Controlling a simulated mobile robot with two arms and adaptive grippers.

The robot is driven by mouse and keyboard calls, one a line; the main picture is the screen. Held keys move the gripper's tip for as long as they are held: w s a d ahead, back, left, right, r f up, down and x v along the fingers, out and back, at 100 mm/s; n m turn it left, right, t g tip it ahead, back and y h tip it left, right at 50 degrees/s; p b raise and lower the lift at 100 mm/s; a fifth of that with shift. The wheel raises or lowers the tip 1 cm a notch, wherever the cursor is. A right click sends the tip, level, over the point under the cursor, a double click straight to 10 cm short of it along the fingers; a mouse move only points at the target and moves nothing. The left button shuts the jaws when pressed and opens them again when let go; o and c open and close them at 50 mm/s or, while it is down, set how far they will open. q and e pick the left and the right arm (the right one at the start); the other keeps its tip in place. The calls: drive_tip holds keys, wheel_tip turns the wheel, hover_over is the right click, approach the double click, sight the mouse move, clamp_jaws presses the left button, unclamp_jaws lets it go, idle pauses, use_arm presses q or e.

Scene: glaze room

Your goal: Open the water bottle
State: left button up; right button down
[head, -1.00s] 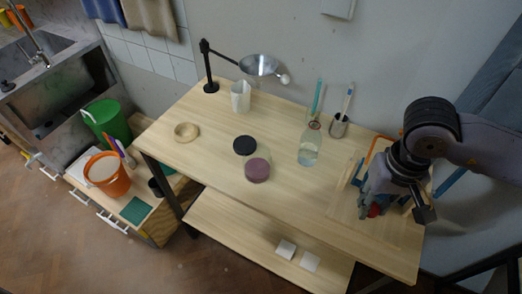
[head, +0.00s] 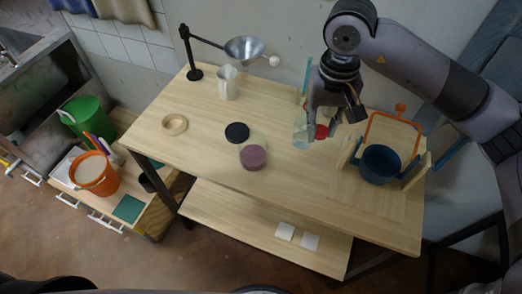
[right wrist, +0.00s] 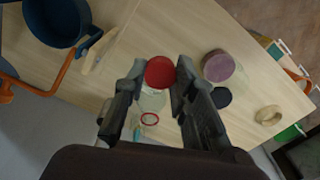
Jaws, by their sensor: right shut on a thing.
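The clear water bottle (head: 300,131) stands on the wooden table, partly hidden behind my right gripper in the head view. My right gripper (head: 322,122) is shut on a round red cap (right wrist: 160,72), which also shows in the head view (head: 321,132). The cap is just right of the bottle in the head view; I cannot tell whether they touch. My left gripper is not in view.
A mauve-topped jar (head: 253,156), black disc (head: 237,132), wooden ring (head: 174,124), white pitcher (head: 228,84) and lamp (head: 244,49) stand left of the bottle. The table's front is clear.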

drive_tip(key=r, duration=0.2)
hover_over(287, 170)
wheel_tip(287, 170, down, 14)
drive_tip(key=p, duration=0.4)
drive_tip(key=shift+s+d+f, duration=0.1)
drive_tip(key=shift+f, duration=0.15)
wheel_tip(287, 170, down, 5)
drive_tip(key=shift+f+p, duration=0.2)
drive_tip(key=shift+p, duration=0.5)
drive_tip(key=shift+f, duration=0.2)
drive_tip(key=c, duration=1.3)
unclamp_jaws()
drive_tip(key=shift+r, duration=0.1)
